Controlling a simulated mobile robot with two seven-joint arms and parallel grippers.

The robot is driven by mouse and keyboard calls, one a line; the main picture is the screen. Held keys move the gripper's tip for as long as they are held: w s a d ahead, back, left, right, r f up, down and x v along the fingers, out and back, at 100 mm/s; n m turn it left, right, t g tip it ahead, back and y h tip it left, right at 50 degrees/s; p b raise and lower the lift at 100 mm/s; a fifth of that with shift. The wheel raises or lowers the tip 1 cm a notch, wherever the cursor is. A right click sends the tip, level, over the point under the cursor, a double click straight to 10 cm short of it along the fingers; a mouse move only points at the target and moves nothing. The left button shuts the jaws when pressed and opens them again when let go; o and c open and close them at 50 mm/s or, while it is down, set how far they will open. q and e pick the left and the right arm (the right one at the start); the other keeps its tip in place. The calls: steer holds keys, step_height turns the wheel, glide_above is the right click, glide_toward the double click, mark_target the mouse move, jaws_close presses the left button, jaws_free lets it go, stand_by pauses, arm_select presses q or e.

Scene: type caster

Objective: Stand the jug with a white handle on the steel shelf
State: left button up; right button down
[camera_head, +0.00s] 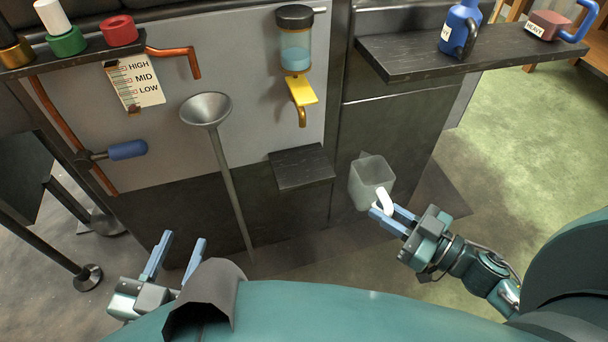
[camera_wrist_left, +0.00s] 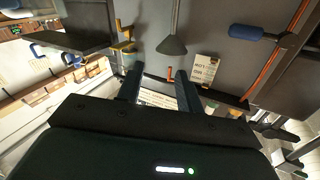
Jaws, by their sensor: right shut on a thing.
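A clear jug (camera_head: 368,178) with a white handle (camera_head: 384,202) is in front of the dark cabinet, right of centre in the head view. My right gripper (camera_head: 391,213) is shut on the handle and holds the jug upright, apart from the shelves. A small dark shelf (camera_head: 302,166) projects from the panel left of the jug, below a dispenser with a yellow lever; its top is bare. I cannot tell which shelf is the steel one. My left gripper (camera_head: 178,255) is open and empty at lower left; its spread fingers show in the left wrist view (camera_wrist_left: 158,90).
A funnel (camera_head: 207,108) on a long tube stands left of the small shelf. The blue-liquid dispenser (camera_head: 296,50) hangs above that shelf.

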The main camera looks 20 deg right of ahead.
steer(key=f+b+x, duration=0.1)
steer(key=x, duration=0.4)
steer(key=f+b+x, duration=0.1)
steer(key=b+x, duration=0.1)
steer(key=x, duration=0.4)
steer(key=f+b+x, duration=0.1)
steer(key=b+x, duration=0.1)
steer(key=x, duration=0.4)
steer(key=shift+w+a+f, duration=0.1)
steer(key=shift+w+f, duration=0.1)
steer(key=shift+f, duration=0.2)
steer(key=c, duration=1.4)
jaws_free()
arm_select(q)
steer(key=shift+d+t+h, duration=0.6)
steer(key=shift+d+h, duration=0.1)
steer(key=shift+h, duration=0.3)
